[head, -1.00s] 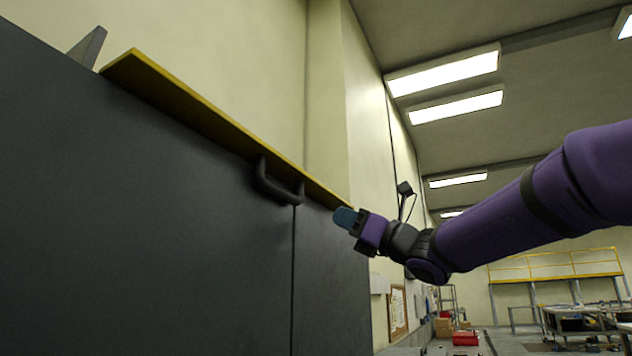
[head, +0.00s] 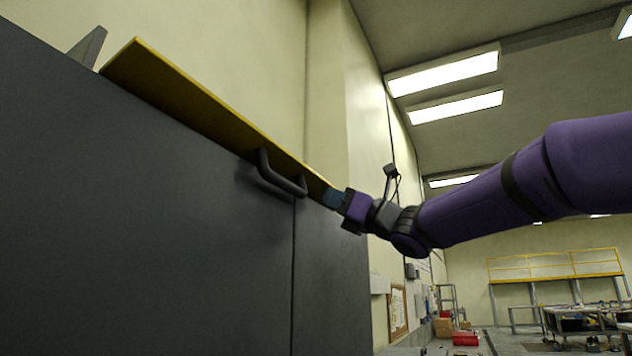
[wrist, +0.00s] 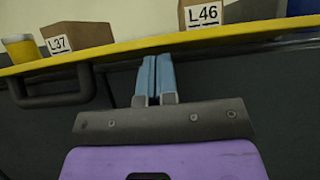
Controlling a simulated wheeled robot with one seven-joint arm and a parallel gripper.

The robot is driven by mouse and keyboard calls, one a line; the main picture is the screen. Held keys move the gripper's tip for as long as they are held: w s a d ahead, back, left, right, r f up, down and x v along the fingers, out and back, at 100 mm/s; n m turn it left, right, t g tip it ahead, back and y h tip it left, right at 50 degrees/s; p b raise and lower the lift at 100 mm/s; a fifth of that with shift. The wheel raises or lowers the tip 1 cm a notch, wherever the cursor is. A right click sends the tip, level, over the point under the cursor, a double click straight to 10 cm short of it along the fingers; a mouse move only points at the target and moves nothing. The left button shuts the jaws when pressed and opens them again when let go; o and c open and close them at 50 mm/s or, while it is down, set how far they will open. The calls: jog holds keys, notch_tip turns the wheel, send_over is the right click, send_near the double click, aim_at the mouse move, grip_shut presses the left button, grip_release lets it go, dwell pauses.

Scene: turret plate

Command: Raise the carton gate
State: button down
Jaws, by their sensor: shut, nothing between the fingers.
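The carton gate appears as a long yellow board (head: 190,100) along the top of a dark grey panel, tilted up in the head view. Its yellow edge crosses the wrist view (wrist: 110,50). A dark bar handle (head: 278,181) sits below the board, left of my gripper; it also shows at left in the wrist view (wrist: 50,100). My gripper (head: 328,196) is shut and empty, its blue fingertips at the board's right end. In the wrist view the fingertips (wrist: 157,60) reach the yellow edge from below; whether they touch cannot be told.
Behind the yellow edge stand a carton marked L37 (wrist: 78,38), a carton marked L46 (wrist: 200,14) and a yellow cylinder (wrist: 20,47). The grey panel (head: 130,220) fills the left.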

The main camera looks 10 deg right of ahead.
aim_at(331, 185)
jog(key=shift+w+a+r, duration=0.1)
jog(key=shift+a+r, duration=0.05)
jog(key=shift+r, duration=0.4)
jog(key=shift+w+a+r, duration=0.15)
jog(key=shift+a+r, duration=0.05)
jog(key=shift+r, duration=0.4)
jog(key=shift+w+a+r, duration=0.1)
jog(key=shift+a+r, duration=0.05)
jog(key=shift+r, duration=0.4)
jog(key=shift+x, duration=1.3)
jog(key=r+v, duration=0.1)
jog(key=v, duration=0.7)
jog(key=shift+s+d, duration=0.35)
jog(key=shift+d, duration=0.1)
jog(key=shift+f, duration=0.1)
